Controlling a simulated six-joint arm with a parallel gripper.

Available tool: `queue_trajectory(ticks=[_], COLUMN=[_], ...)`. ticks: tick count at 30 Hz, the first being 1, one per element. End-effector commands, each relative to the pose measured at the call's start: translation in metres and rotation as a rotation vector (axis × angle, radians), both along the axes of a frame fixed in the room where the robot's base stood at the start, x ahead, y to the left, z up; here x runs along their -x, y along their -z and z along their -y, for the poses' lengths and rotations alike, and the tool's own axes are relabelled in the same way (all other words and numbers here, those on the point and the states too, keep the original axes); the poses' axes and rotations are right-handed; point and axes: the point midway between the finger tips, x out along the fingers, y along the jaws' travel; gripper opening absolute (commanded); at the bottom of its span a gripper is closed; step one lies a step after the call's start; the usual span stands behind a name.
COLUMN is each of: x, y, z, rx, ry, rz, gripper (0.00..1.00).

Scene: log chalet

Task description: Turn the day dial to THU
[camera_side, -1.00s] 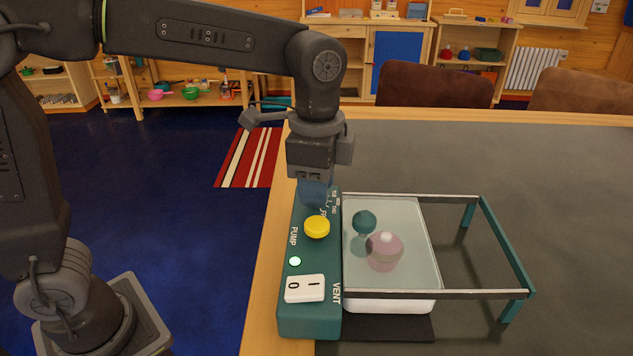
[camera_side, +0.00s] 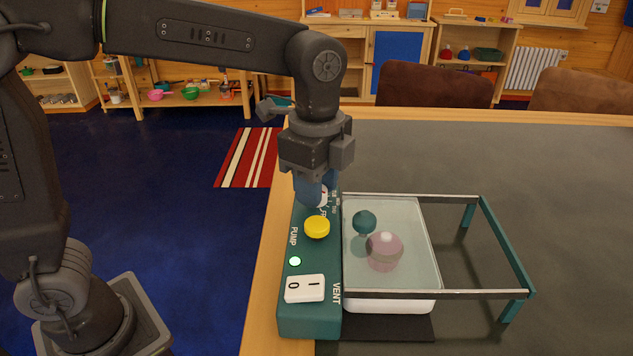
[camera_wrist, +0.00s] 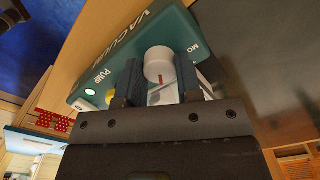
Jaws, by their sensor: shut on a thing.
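The day dial (camera_wrist: 159,65) is a white round knob with a red pointer line, on the teal control box (camera_wrist: 118,50). In the wrist view the dial sits between the two dark fingers of my gripper (camera_wrist: 162,80), which is shut on it. The letters "MO" show to the right of the dial; the other day marks are hidden or unreadable, and THU cannot be made out. In the side view my gripper (camera_side: 316,192) points down at the box's far end, and only a sliver of the dial (camera_side: 323,197) shows beside the blue fingers.
The box also bears a yellow pump button (camera_side: 317,227), a lit green lamp (camera_side: 295,261) and a white vent rocker (camera_side: 305,288). Right of it, a clear-lidded tray (camera_side: 390,303) with a pink object stands within a teal frame (camera_side: 505,245). The grey tabletop beyond is clear.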

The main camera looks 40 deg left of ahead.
Motion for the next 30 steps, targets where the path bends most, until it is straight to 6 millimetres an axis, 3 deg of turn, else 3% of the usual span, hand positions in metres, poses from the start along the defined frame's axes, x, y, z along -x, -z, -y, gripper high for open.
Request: queue_trajectory(ticks=[3,4,11,22,30], x=[0.0,0.0,0.0,-0.001,-0.001], y=[0.0,0.0,0.0,-0.008,-0.061], z=[0.0,0.0,0.0,0.0,0.0], rx=[0.001,0.001,0.0,0.002,0.002], ry=[0.0,-0.001,-0.001,-0.001,-0.001], rz=[0.0,0.0,0.0,0.002,0.005], gripper=[0.09,0.35,0.58,0.58,0.58])
